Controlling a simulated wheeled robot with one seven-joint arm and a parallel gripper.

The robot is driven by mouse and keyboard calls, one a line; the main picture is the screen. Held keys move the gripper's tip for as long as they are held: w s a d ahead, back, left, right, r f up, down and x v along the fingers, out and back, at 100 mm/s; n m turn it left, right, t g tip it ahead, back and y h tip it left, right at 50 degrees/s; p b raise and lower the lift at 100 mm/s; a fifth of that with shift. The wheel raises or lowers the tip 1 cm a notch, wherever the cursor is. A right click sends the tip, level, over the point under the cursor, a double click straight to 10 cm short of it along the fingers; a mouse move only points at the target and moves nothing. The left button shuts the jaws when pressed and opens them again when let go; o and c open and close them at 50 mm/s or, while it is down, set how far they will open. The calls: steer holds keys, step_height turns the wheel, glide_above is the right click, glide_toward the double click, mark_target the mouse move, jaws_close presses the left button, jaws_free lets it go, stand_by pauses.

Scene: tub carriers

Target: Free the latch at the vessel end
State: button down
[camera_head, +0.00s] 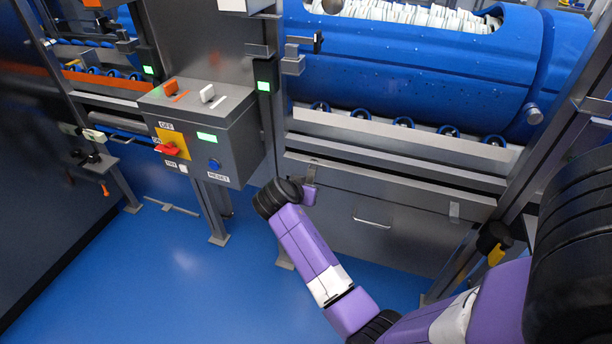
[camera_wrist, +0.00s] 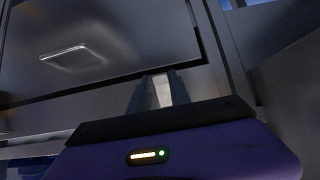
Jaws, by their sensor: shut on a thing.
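The blue vessel (camera_head: 420,65) lies on rollers at the upper right in the head view, filled with white pieces. Below it is a grey panel with a pull handle (camera_head: 373,221), which also shows in the wrist view (camera_wrist: 63,54). A small metal latch (camera_head: 312,168) sits at the panel's upper left edge. My gripper (camera_head: 308,191) is at this latch, partly hidden by my wrist. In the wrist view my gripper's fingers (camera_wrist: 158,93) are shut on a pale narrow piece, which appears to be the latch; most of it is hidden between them.
A control box (camera_head: 200,130) with a red switch and blue reset button stands left of my gripper. A second small metal fitting (camera_head: 454,211) is at the panel's right. A frame post (camera_head: 560,120) rises on the right. The blue floor (camera_head: 180,270) is mostly clear at lower left.

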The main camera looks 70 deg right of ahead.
step_height(320, 180, up, 4)
steer(key=y+p, duration=0.7)
steer(key=p, duration=0.4)
steer(key=shift+g+p, duration=0.3)
steer(key=shift+p, duration=0.1)
steer(key=shift+d, duration=0.1)
steer(key=c, duration=1.2)
jaws_free()
steer(key=v, duration=0.7)
steer(key=shift+r+p, duration=0.4)
steer(key=shift+r, duration=0.05)
